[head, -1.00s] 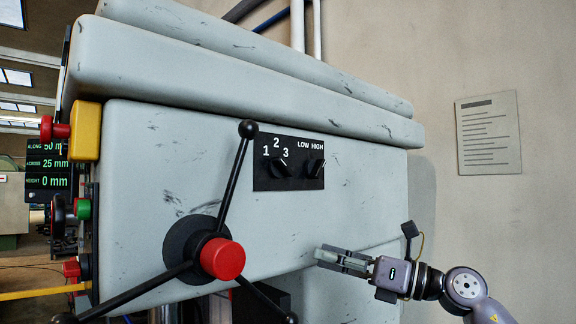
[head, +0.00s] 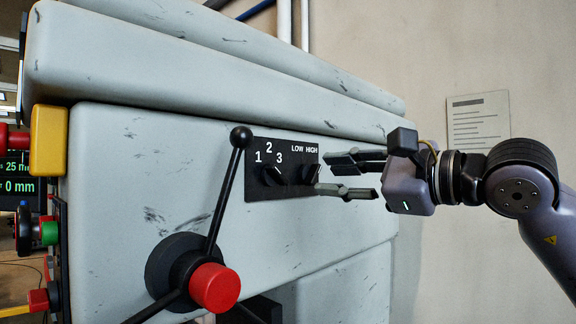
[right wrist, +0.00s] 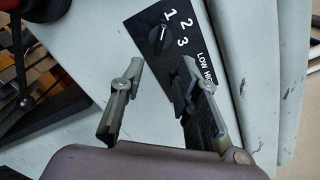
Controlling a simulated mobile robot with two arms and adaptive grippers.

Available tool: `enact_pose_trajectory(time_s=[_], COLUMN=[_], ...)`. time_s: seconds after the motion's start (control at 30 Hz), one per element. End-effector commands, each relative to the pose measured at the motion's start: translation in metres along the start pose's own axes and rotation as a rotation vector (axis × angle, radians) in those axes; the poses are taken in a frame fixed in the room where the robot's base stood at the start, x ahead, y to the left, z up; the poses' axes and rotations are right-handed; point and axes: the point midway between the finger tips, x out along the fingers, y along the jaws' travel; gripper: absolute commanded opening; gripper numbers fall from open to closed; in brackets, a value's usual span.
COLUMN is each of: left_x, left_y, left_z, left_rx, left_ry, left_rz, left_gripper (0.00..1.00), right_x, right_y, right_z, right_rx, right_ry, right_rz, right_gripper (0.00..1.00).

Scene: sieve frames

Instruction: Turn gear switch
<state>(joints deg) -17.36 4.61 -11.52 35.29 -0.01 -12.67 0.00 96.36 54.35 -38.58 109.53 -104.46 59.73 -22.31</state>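A black panel (head: 258,190) on the grey machine head carries two black knobs. The 1-2-3 knob (head: 272,176) is at its left, and the LOW/HIGH knob (head: 310,174) is at its right. My right gripper (head: 321,172) comes in from the right, open, one finger above the other, with its tips at the LOW/HIGH knob. In the right wrist view, the open gripper (right wrist: 163,63) has the 1-2-3 knob (right wrist: 158,38) beyond its tips. The LOW/HIGH knob is partly hidden by the right-hand finger there; contact cannot be told. My left gripper is not in view.
A lever hub with a red cap (head: 214,287) and black-knobbed arms stands out below the panel, one arm rising to the panel's left edge. Coloured buttons (head: 48,140) line the machine's left side. A paper notice (head: 478,120) hangs on the wall.

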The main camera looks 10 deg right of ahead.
Motion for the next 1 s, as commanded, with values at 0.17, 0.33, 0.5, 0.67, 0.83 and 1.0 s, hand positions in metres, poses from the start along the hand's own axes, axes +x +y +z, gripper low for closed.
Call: enact_pose_trajectory(time_s=[0.17,0.33,0.5,0.67,0.83,1.0], left_x=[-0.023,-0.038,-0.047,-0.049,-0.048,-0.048], left_y=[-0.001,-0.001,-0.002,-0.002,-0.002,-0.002], left_z=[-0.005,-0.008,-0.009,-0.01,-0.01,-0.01], left_rx=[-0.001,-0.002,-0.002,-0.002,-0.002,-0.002], left_ry=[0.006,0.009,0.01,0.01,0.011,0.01], left_rz=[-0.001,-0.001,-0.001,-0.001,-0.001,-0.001], left_gripper=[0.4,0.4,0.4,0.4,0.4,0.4], right_x=[0.041,0.074,0.095,0.103,0.104,0.104], right_y=[-0.003,-0.003,-0.002,-0.001,0.0,0.0], right_z=[0.004,0.003,0.002,0.0,0.0,0.0], right_rx=[0.003,0.002,0.003,0.002,0.002,0.002], right_ry=[-0.001,-0.001,-0.001,-0.001,-0.001,-0.001], right_rz=[0.005,0.002,0.002,-0.001,-0.001,-0.001], right_gripper=[0.3,0.3,0.3,0.3,0.3,0.25])
